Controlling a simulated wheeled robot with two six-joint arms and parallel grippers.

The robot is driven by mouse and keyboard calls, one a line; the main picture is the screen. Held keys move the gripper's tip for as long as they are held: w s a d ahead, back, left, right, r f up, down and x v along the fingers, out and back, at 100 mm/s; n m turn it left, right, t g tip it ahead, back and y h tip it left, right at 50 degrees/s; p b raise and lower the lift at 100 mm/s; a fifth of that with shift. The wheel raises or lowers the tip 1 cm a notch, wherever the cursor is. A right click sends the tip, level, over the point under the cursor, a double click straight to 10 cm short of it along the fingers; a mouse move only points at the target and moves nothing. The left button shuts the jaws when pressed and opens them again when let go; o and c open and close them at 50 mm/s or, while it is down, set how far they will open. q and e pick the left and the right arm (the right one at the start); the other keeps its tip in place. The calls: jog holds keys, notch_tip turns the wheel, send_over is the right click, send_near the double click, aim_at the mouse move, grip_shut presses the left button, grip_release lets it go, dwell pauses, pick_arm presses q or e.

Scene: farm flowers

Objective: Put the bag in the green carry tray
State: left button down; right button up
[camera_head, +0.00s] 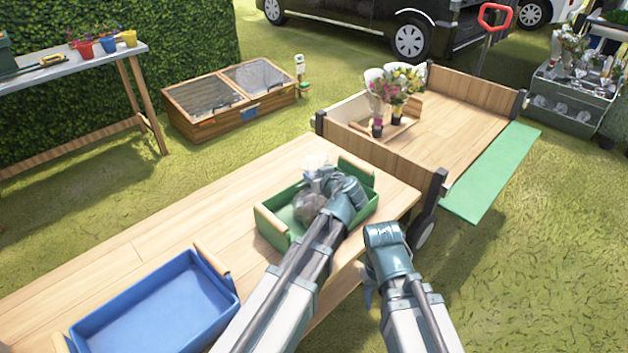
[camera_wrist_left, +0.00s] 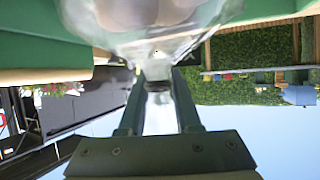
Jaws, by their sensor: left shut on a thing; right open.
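A clear bag with greyish contents (camera_head: 309,208) is at the green carry tray (camera_head: 271,229), within its outline in the head view. My left gripper (camera_head: 322,172) is over the tray and shut on the bag. In the left wrist view the bag (camera_wrist_left: 150,40) is at the fingertips of the left gripper (camera_wrist_left: 155,75), with green tray wall (camera_wrist_left: 40,50) close beside it. I cannot tell whether the bag touches the tray floor, because my left arm hides part of it. My right gripper (camera_head: 369,288) is open and empty, beyond the table's right edge.
The tray stands on a wooden table (camera_head: 150,240). A blue tray (camera_head: 155,310) lies at the table's near left. A wooden cart (camera_head: 450,120) with potted flowers (camera_head: 393,88) adjoins the far end. The table's middle left is clear.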

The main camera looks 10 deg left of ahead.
pick_arm(q)
jog(key=shift+f, duration=0.1)
jog(key=c, duration=0.6)
grip_release()
